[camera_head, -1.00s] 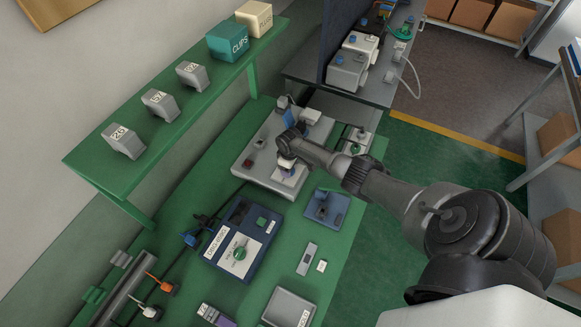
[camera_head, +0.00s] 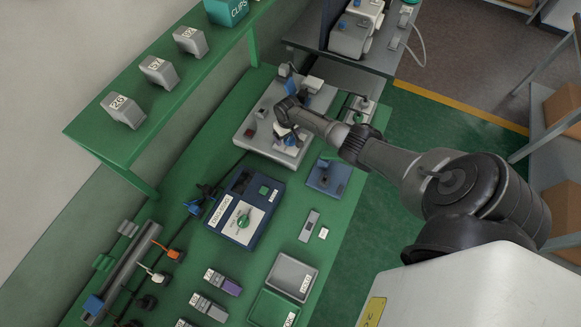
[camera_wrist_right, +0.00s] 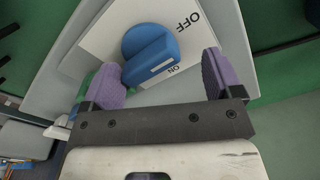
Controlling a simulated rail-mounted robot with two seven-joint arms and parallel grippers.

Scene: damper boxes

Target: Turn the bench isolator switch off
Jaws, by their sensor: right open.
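A blue rotary switch knob (camera_wrist_right: 150,52) sits on a white plate (camera_wrist_right: 95,42) marked OFF and ON in the right wrist view. The white stripe on the knob points toward ON. My right gripper (camera_wrist_right: 161,66) is open, its two purple-padded fingers on either side of the knob, and nothing shows as gripped. In the head view, the right gripper (camera_head: 287,133) is over the grey unit (camera_head: 255,128) at the far end of the green bench, largely hiding the switch. My left gripper is not in view.
A green shelf (camera_head: 90,128) with grey blocks overhangs the left side. Grey and green trays (camera_head: 291,275) lie near the front.

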